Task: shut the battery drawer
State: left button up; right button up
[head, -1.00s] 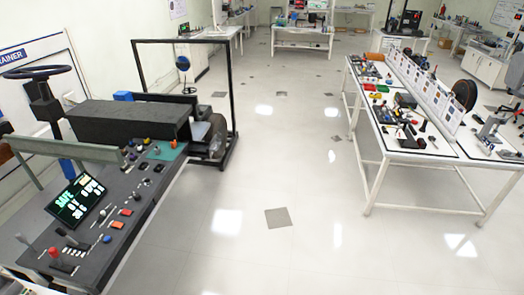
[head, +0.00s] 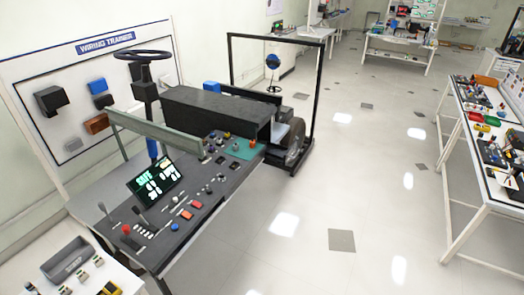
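The chassis rig stands left of centre, with a dark control panel (head: 205,215), a lit screen (head: 155,186), a steering wheel (head: 143,55) and a long black box (head: 215,112) behind the panel. A black upright frame (head: 318,100) stands at its far end. I cannot make out a battery drawer, so I cannot tell whether it is open or shut. Neither of my grippers is in view.
A white table with a grey bin (head: 68,258) is at the lower left. A wiring trainer board (head: 75,95) stands behind the rig. A white parts table (head: 455,160) is at the right. The tiled floor (head: 370,205) between is clear.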

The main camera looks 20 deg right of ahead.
aim_at(277, 153)
jog(key=i, duration=0.65)
jog(key=z, duration=0.8)
jog(key=i, duration=0.35)
jog(key=z, duration=0.45)
